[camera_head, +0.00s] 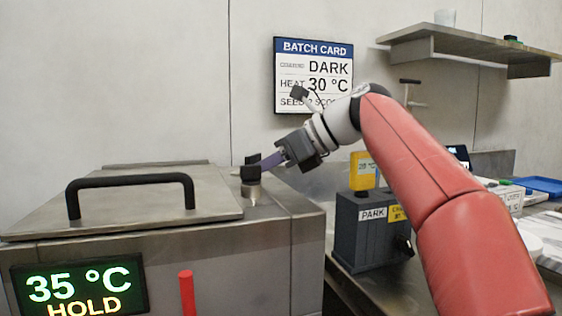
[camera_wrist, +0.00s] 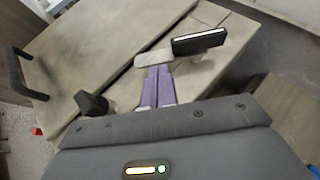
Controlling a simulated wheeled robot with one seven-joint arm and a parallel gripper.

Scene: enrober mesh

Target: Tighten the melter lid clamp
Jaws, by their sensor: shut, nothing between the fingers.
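The melter (camera_head: 225,258) stands at the left with its flat metal lid (camera_head: 130,210) down and a black bar handle (camera_head: 130,182) on top. Beside the lid's right edge, a metal post with a black piece (camera_head: 251,181) shows in the head view. In the wrist view, a metal lever with a black grip (camera_wrist: 198,41) lies beyond my fingertips, and a black knob (camera_wrist: 92,103) is to their left. My gripper (camera_head: 266,163) is shut and empty, its purple fingers (camera_wrist: 156,84) close to the lever. I cannot tell whether they touch it.
The display (camera_head: 78,287) reads 35 °C HOLD; a red rod (camera_head: 187,292) is beside it. A grey box marked PARK (camera_head: 365,232) stands right of the melter. A shelf (camera_head: 465,46) and a blue tray (camera_head: 543,187) are at right.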

